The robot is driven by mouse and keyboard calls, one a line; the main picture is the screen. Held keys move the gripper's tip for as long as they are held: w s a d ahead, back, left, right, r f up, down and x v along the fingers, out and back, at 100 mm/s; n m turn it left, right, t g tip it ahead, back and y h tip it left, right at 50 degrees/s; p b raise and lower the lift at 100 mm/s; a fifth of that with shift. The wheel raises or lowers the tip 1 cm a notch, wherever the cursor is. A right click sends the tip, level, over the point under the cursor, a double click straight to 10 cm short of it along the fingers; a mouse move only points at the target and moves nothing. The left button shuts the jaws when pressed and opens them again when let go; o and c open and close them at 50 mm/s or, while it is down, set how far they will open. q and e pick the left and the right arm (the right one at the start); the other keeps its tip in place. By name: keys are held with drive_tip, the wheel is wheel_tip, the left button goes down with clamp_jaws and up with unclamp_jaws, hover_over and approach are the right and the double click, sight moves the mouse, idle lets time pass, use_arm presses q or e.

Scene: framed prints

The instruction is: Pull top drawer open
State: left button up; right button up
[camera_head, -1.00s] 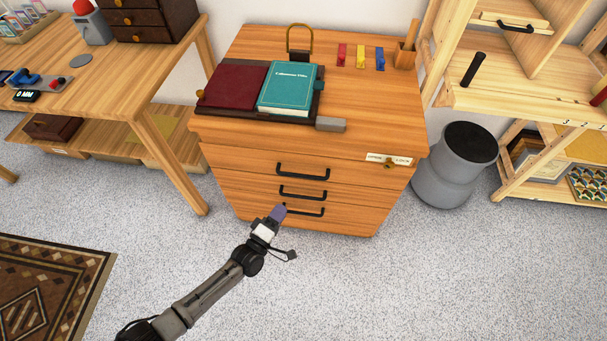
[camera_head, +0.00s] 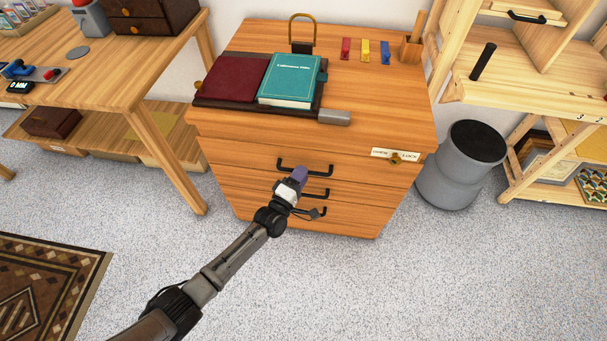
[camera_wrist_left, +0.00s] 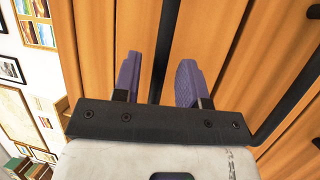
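The wooden cabinet's top drawer (camera_head: 240,156) is shut, with a black bar handle (camera_head: 283,166) on its front. My left gripper (camera_head: 300,174) is at this handle in the head view and covers part of it. In the left wrist view, my left gripper's two purple fingers (camera_wrist_left: 158,80) are open, with a black handle bar (camera_wrist_left: 166,45) between them. I see a gap between the bar and the right finger; contact with the left finger is unclear. The lower drawers are shut too, their handles partly hidden by my arm. My right gripper is not in view.
A teal book (camera_head: 291,80) and dark red folder (camera_head: 236,78) lie on the cabinet top. A grey bin (camera_head: 462,165) stands right of the cabinet, a wooden table (camera_head: 110,85) left. The floor in front is clear.

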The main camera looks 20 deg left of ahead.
use_arm(q)
drive_tip(key=shift+x, duration=0.85)
clamp_jaws()
